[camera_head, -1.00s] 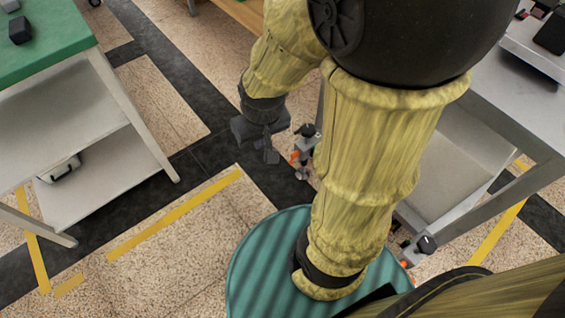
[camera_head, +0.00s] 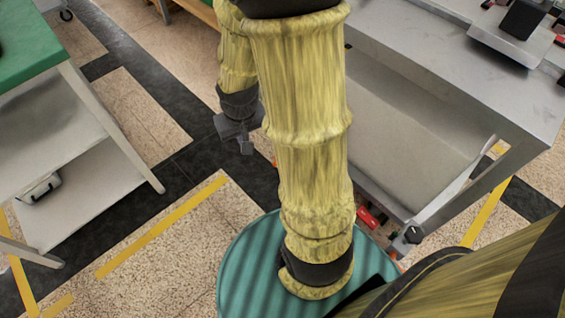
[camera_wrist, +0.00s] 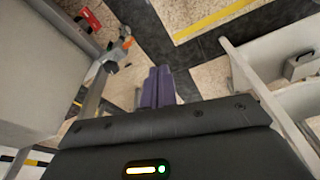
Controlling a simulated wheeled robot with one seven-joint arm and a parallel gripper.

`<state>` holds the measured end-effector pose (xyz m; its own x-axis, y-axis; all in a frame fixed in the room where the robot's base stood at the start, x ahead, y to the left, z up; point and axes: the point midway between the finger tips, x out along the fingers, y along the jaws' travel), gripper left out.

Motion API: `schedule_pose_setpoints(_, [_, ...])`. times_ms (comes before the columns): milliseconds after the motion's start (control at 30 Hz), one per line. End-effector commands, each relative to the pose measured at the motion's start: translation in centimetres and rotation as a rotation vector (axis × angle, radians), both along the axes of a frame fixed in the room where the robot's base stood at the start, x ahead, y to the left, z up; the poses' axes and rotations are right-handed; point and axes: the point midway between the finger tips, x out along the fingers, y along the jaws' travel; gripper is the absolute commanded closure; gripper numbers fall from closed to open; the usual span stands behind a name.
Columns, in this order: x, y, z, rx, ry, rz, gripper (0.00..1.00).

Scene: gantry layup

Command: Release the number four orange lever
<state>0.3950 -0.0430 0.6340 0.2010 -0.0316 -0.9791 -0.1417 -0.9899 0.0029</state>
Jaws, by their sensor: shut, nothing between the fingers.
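My gripper (camera_head: 246,147) hangs left of the grey metal table's side in the head view, with its fingers together and empty. In the wrist view the closed fingers (camera_wrist: 158,72) point over the floor. A clamp with an orange lever (camera_wrist: 127,43) is at the grey table's edge, up and left of the fingertips and apart from them. In the head view my arm hides most of that clamp. A second clamp (camera_head: 412,235) with a black knob and a bit of orange is at the table's near leg. I cannot read any lever number.
The grey table (camera_head: 490,85) stands right, with a tray and dark objects on top. A red object (camera_head: 370,217) shows beside my arm, and a red piece (camera_wrist: 90,18) shows in the wrist view. A green-topped bench (camera_head: 35,50) stands left. Open floor lies between.

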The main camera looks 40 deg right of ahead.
Motion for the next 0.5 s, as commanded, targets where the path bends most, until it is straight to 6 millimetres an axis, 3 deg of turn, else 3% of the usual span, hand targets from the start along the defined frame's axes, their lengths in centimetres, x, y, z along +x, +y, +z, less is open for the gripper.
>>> schedule_pose_setpoints(200, [3.0,-6.1,-6.6,0.047,0.022,-0.166,1.0])
schedule_pose_setpoints(500, [4.1,-13.4,-16.6,0.171,0.006,-0.403,1.0])
